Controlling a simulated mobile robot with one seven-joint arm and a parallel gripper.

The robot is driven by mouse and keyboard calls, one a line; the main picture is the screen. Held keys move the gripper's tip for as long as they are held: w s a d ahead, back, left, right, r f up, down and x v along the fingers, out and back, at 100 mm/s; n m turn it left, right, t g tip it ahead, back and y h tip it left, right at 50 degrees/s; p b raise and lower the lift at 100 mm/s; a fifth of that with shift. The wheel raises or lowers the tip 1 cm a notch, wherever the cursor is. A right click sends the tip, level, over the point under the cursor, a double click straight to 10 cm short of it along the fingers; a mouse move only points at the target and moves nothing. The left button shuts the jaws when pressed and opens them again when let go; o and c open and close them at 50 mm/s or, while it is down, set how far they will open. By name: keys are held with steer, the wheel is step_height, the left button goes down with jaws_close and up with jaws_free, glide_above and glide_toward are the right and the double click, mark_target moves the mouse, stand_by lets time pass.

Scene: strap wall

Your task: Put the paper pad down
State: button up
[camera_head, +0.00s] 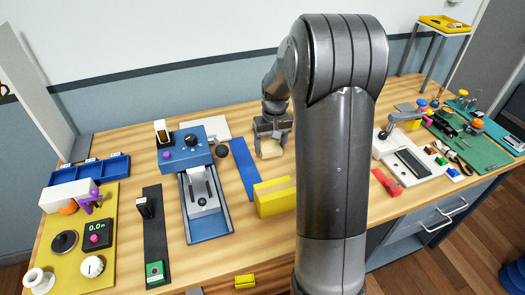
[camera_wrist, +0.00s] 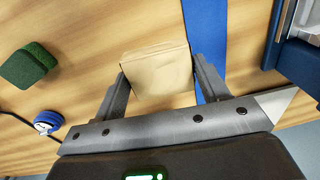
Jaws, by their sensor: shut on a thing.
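The paper pad is a small beige block (camera_head: 271,149), seen in the head view at the middle of the bench, towards the back. In the wrist view the pad (camera_wrist: 158,72) sits between the two fingers, one on each side. My gripper (camera_head: 270,138) is shut on it and points down. The pad is just right of a flat blue strip (camera_head: 243,170), which also shows in the wrist view (camera_wrist: 205,35). I cannot tell whether the pad's underside touches the wood. My arm hides the bench to the right.
A yellow box (camera_head: 275,198) stands in front of the gripper. A blue device with a knob (camera_head: 190,145) is to the left. In the wrist view a dark green block (camera_wrist: 28,65) and a blue-and-white round thing (camera_wrist: 48,122) lie on the left, with bare wood between.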

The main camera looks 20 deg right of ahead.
steer(key=s+d+r, duration=0.5)
steer(key=d, duration=0.2)
glide_above(213, 133)
steer(key=shift+h, duration=0.4)
steer(key=f, duration=0.3)
steer(key=d+f, duration=0.1)
steer(key=shift+s+f, duration=0.25)
steer(key=shift+f, duration=0.1)
steer(key=shift+w+a+f, duration=0.2)
steer(key=shift+a+f, duration=0.15)
steer(key=shift+a, duration=0.1)
steer(key=shift+f, duration=1.95)
steer(key=shift+f, duration=0.1)
steer(key=o, duration=0.9)
